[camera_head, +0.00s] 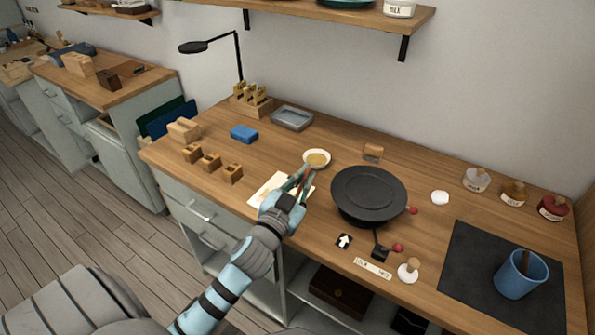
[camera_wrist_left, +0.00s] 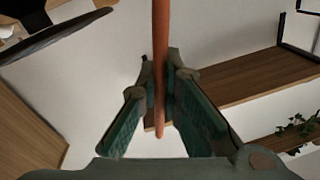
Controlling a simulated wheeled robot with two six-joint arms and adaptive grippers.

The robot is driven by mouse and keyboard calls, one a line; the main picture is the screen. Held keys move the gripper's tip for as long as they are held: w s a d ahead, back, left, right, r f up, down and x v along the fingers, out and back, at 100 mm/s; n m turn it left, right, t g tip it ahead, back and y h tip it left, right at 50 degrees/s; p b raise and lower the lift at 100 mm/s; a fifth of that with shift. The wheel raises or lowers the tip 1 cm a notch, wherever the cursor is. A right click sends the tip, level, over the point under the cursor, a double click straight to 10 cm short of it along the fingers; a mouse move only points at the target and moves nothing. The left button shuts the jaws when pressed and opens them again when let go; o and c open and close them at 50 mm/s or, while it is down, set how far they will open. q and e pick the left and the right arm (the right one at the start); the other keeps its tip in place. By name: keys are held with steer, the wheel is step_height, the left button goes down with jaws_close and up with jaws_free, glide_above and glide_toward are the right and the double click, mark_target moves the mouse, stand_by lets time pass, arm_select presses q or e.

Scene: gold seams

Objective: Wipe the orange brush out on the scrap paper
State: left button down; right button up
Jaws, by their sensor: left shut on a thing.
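My left gripper (camera_head: 301,180) is shut on the orange brush (camera_wrist_left: 160,40), whose orange handle stands between the two finger pads in the left wrist view. In the head view only a thin reddish strip of the brush shows between the fingers, and its bristle end cannot be made out. The scrap paper (camera_head: 265,187), a pale sheet, lies flat on the bench, partly hidden behind my left gripper and wrist. A small white dish (camera_head: 317,154) with golden liquid stands just beyond the fingertips. My right gripper is not in view.
A dark round turntable-like plate (camera_head: 368,190) stands right of my gripper. Small wooden blocks (camera_head: 211,161) sit to the left, with a blue block (camera_head: 244,133) and a grey tray (camera_head: 292,118) behind. A blue cup (camera_head: 521,275) stands on a dark mat (camera_head: 460,262) at the right.

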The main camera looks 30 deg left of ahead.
arm_select(q)
steer(key=shift+d, duration=0.1)
step_height(320, 180, up, 6)
steer(key=p, duration=0.6)
steer(key=shift+r, duration=0.15)
